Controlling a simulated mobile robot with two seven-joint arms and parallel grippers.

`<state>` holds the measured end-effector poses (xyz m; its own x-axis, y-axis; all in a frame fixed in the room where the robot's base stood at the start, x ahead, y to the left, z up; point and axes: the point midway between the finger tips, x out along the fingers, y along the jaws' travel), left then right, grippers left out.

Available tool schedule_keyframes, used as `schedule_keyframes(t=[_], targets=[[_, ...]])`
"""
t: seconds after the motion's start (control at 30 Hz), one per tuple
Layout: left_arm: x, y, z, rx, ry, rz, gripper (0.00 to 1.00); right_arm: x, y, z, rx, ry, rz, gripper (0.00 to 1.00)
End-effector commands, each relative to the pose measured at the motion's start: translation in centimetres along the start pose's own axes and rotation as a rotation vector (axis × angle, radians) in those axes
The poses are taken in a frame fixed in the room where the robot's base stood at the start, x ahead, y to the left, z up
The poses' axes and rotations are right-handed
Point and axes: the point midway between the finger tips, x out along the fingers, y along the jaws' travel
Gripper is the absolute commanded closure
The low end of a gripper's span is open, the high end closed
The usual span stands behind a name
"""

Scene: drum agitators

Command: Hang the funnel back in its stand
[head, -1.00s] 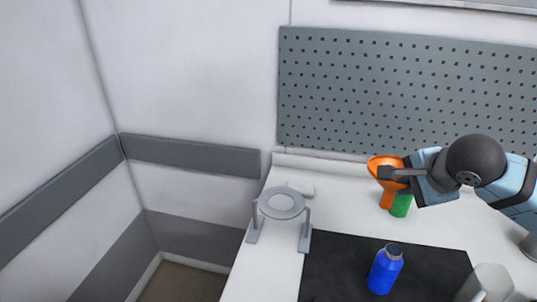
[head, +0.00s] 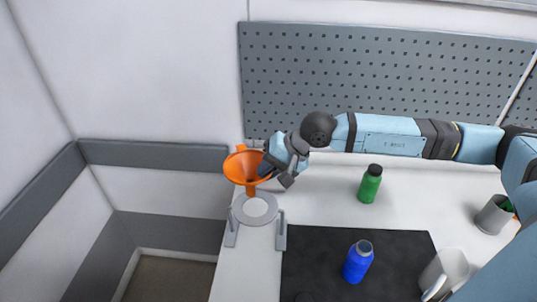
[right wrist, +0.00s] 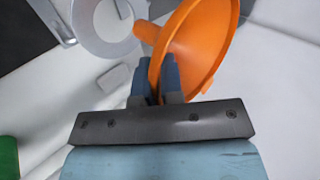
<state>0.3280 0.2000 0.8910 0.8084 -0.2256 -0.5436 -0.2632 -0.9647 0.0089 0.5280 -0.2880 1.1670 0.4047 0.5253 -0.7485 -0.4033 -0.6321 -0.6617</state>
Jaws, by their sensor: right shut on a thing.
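An orange funnel (head: 241,166) is held by my right gripper (head: 266,165), which is shut on its rim at the right side. In the head view the funnel shows above the back part of the grey ring stand (head: 258,221), spout pointing down. The stand is a flat ring on legs at the left end of the table. In the right wrist view the funnel (right wrist: 200,45) is between the fingers (right wrist: 158,78), its spout towards the stand's ring (right wrist: 85,25), with the spout tip near the ring's edge. My left gripper is not in view.
A blue open bottle (head: 358,264) stands on the black mat (head: 315,255). A green bottle (head: 370,184) with a dark cap stands behind the mat. A white mug (head: 448,268) and a grey cup (head: 494,215) are at the right. A pegboard (head: 380,85) is behind.

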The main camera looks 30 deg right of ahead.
Motion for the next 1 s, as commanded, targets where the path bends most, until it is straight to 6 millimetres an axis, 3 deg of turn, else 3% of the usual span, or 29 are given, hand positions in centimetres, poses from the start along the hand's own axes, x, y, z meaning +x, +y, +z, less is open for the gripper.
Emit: schedule_keyframes(t=[0.1, 0.37, 0.93, 1.0], targets=[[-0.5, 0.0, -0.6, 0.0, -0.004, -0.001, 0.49, -0.7, 0.5, -0.2, -0.026, -0.019, -0.005, 1.0], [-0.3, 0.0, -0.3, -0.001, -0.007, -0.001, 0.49, -0.2, 1.1, -0.2, -0.041, -0.027, -0.01, 1.0], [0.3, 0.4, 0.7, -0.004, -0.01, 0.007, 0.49, 3.6, 4.5, 0.1, -0.04, -0.027, -0.008, 1.0], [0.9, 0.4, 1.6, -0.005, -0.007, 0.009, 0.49, 4.3, 5.1, 0.1, -0.041, -0.027, -0.009, 1.0]])
